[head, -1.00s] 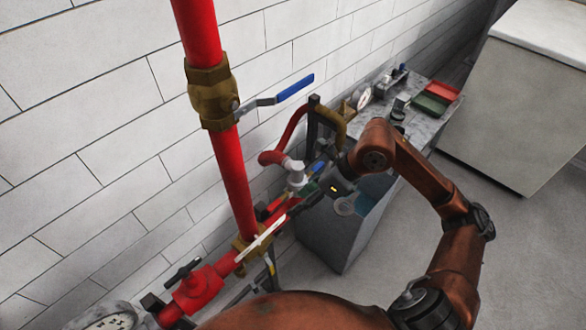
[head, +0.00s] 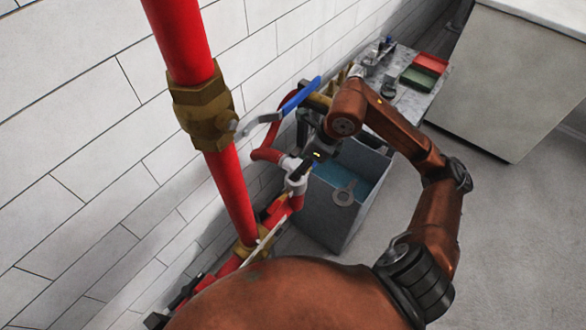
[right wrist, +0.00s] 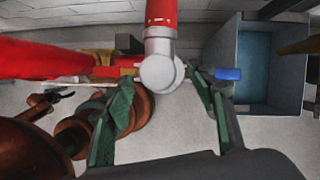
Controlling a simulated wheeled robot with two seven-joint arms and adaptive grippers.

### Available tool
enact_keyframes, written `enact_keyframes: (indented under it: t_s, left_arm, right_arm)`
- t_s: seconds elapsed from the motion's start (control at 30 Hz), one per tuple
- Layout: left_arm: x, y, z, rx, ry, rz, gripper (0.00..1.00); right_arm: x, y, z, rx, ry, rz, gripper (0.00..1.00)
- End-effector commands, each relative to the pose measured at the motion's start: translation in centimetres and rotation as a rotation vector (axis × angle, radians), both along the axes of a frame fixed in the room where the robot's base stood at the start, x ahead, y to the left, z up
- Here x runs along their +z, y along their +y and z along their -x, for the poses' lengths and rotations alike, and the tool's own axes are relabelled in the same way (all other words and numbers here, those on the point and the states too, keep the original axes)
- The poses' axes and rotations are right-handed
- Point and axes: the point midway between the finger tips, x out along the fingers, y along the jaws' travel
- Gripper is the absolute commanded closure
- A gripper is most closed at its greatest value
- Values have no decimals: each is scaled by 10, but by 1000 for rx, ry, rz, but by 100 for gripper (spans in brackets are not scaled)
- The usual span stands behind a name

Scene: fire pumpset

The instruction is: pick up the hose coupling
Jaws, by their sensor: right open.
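The hose coupling, a pale grey-white fitting at the end of a red hose, shows in the head view (head: 296,168) beside the red pipe. It also shows in the right wrist view (right wrist: 160,66), in the upper middle. My right gripper (head: 304,172) reaches down at the coupling, partly covering it in the head view. In the right wrist view its two green-padded fingers (right wrist: 160,84) are spread apart, with the coupling's round end between or just beyond the fingertips. I see no clear grip; contact cannot be told. My left gripper is not in view.
A grey bin with a blue inside (head: 322,212) is right of the coupling. A side table (head: 408,64) holds trays. Floor at right is clear.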

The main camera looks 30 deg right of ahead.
Motion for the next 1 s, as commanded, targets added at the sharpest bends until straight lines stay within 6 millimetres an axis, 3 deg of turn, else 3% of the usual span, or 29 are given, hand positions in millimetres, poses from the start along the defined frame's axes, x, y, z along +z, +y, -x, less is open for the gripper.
enact_keyframes:
  t_s: [0.3, 0.6, 1.0]
  left_arm:
    - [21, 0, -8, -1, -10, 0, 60]
    - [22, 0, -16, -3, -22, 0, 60]
    - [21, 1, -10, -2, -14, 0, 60]
  right_arm:
    - [-38, 11, -12, 1, 1, -4, 49]
    - [-45, 12, -14, 0, -2, -1, 49]
    - [-44, 12, -14, 0, -1, -1, 76]
